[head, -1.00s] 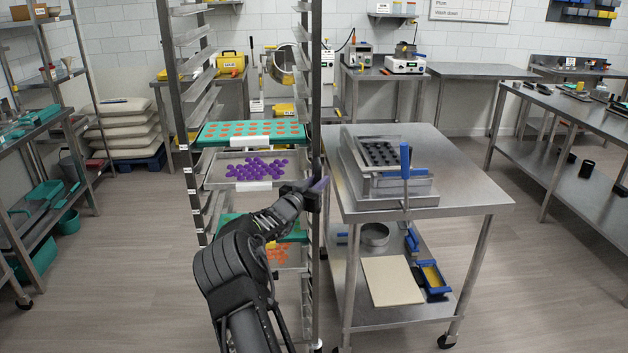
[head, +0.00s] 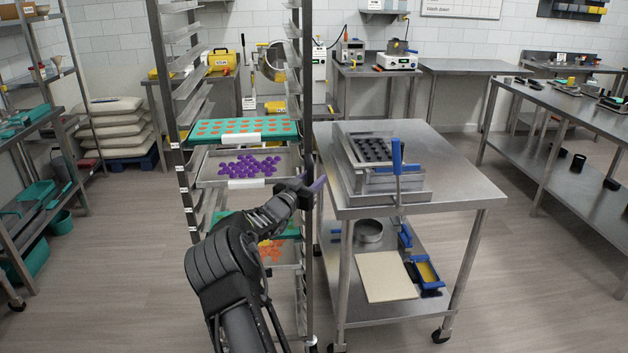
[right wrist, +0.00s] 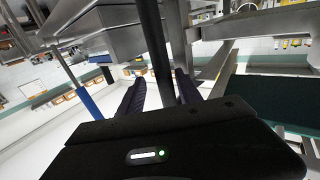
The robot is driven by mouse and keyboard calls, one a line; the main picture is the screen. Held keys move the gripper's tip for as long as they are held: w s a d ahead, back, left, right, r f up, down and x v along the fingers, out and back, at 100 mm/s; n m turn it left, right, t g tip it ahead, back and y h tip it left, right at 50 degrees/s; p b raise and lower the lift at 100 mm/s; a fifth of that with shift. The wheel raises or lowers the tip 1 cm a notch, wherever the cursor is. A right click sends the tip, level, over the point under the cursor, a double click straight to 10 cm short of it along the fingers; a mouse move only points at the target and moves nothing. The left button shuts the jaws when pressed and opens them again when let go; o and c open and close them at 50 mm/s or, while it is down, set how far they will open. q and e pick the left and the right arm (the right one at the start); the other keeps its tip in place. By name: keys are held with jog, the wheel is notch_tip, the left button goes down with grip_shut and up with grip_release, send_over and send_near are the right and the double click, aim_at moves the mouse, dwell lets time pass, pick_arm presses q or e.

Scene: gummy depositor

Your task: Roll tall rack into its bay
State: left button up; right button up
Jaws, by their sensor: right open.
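The tall rack (head: 306,100) is a metal frame with side ledges, standing left of the central steel table. It bears a teal tray of orange pieces (head: 283,131), a tray of purple pieces (head: 205,172) and lower trays partly hidden by my arm. My right gripper (head: 314,187) is at the rack's near right upright, at about the purple tray's height. In the right wrist view its two dark fingers (right wrist: 160,92) are apart, with a dark upright post (right wrist: 152,40) between them. I cannot tell whether they touch it. My left gripper is out of view. I cannot make out the bay.
The wheeled steel table (head: 455,190) stands close on the rack's right, with a mould press (head: 385,175) on top. Shelving with teal tubs (head: 40,195) is at the left, sacks (head: 115,130) behind. A long bench (head: 560,125) is at the right. Floor is clear at the front left.

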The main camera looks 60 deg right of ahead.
jog(key=a+b, duration=0.1)
jog(key=a, duration=0.6)
jog(key=shift+w, duration=0.1)
dwell(0.5)
